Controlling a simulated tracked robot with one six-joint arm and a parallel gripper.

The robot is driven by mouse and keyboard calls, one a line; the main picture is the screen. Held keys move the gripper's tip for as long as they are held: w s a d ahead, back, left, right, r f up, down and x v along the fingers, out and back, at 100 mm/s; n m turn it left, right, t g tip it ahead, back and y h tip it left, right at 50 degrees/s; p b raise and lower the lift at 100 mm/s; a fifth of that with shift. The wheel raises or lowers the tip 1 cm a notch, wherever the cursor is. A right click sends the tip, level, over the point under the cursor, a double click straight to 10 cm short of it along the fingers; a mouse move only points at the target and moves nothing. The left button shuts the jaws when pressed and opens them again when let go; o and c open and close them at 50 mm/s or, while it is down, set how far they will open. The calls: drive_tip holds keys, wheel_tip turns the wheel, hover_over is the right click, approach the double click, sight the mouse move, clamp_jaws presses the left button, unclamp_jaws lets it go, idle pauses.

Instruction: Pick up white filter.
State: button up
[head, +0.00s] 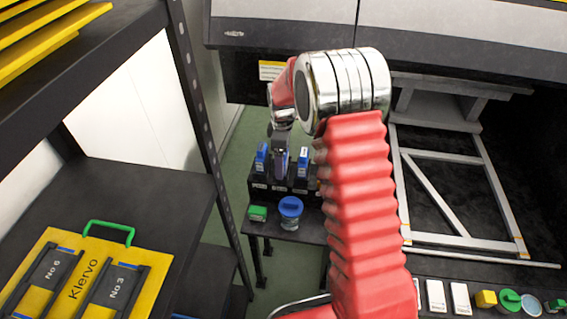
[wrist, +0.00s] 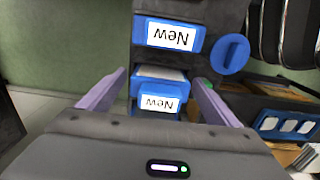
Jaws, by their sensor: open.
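My gripper (head: 281,165) is at the small black stand, between two upright blue parts; its two purple fingers (wrist: 160,78) are spread in the wrist view. A blue-framed box with a white "New" label (wrist: 159,103) and a pale top lies between the fingers, with no clear contact. Another blue box labelled "New" (wrist: 172,36) sits beyond it. In the head view, white blocks (head: 435,296) (head: 460,298) stand on the ledge at lower right, away from my gripper. I cannot tell which of these is the white filter.
A shelf with a yellow Klervo tray (head: 148,262) is at left. A grey metal frame (head: 440,160) is at right.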

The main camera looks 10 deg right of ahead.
drive_tip(key=shift+c, duration=0.4)
drive_tip(key=c, duration=1.1)
